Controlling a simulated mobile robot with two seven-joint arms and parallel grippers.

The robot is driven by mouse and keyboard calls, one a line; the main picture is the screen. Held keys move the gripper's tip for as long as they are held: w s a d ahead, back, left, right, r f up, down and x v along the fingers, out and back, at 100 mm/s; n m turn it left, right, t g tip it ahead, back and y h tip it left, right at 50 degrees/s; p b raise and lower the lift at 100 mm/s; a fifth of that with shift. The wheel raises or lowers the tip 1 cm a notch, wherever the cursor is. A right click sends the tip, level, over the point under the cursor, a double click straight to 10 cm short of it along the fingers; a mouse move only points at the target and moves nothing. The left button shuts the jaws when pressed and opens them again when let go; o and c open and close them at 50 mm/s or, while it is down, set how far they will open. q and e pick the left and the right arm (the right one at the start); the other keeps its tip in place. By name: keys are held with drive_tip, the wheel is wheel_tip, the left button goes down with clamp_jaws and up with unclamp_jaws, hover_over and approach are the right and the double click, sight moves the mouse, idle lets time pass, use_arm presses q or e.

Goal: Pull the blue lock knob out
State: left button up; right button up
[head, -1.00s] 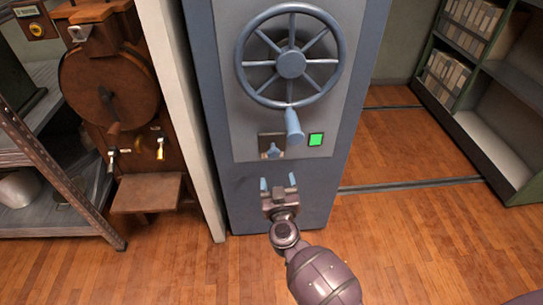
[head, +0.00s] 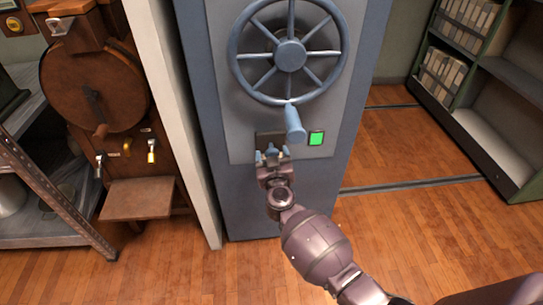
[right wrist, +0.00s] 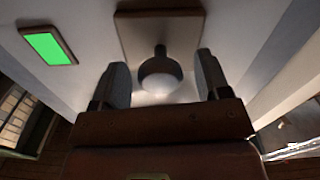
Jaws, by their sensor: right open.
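The blue lock knob (head: 272,152) sits on a dark square plate (head: 270,138) low on the front of the blue-grey cabinet, under the big spoked wheel. In the head view it is mostly hidden by my right gripper (head: 272,155), which is right in front of it. In the right wrist view the knob (right wrist: 160,75) shows as a rounded, shadowed head on a stem, standing out from its plate (right wrist: 185,28). The open fingers of my right gripper (right wrist: 160,85) are on either side of it, with a visible gap at each side. My left gripper is out of view.
The blue wheel (head: 290,55) has a handle (head: 295,122) hanging close above and right of my right gripper. A green lit square (head: 316,138) is right of the plate.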

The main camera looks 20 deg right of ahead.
drive_tip(key=shift+r, duration=0.1)
drive_tip(key=shift+c, duration=1)
drive_tip(key=c, duration=1.1)
drive_tip(key=shift+s+a+r+p, duration=0.15)
drive_tip(key=shift+s+r+p, duration=0.05)
drive_tip(key=shift+s+p, duration=0.2)
drive_tip(key=shift+p+v, duration=0.7)
drive_tip(key=shift+v, duration=0.4)
drive_tip(key=shift+s+f, duration=0.1)
drive_tip(key=shift+f, duration=0.35)
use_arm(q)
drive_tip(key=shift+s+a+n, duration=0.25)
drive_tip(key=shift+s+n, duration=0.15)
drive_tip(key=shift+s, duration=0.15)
use_arm(e)
drive_tip(key=o, duration=1.3)
drive_tip(key=shift+s, duration=0.1)
drive_tip(key=shift+r, duration=0.2)
